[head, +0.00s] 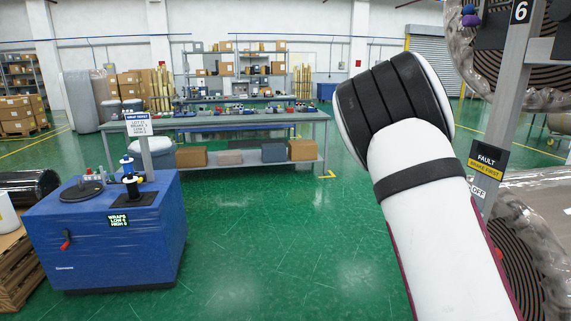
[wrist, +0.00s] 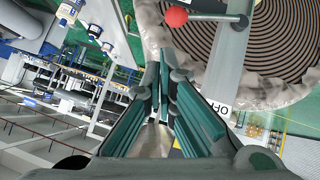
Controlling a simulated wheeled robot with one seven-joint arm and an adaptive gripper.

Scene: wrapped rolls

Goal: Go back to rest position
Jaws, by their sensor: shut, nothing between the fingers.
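My gripper (wrist: 160,88) shows in the wrist view with its green-padded fingers brought together and nothing between them. It is near a wrapped roll (wrist: 275,50) with a dark spiral end and clear crinkled film. A grey post with a red ball-ended lever (wrist: 176,17) and an "OFF" label stands beside the roll. In the head view my white arm with black bands rises at the right and hides part of the post (head: 508,110); my gripper is not visible there.
A blue machine cabinet (head: 105,235) with a small sign stands at the left. A long workbench (head: 215,125) with boxes below stands farther back. Wrapped rolls (head: 535,240) fill the right side. The green floor (head: 260,240) in the middle is clear.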

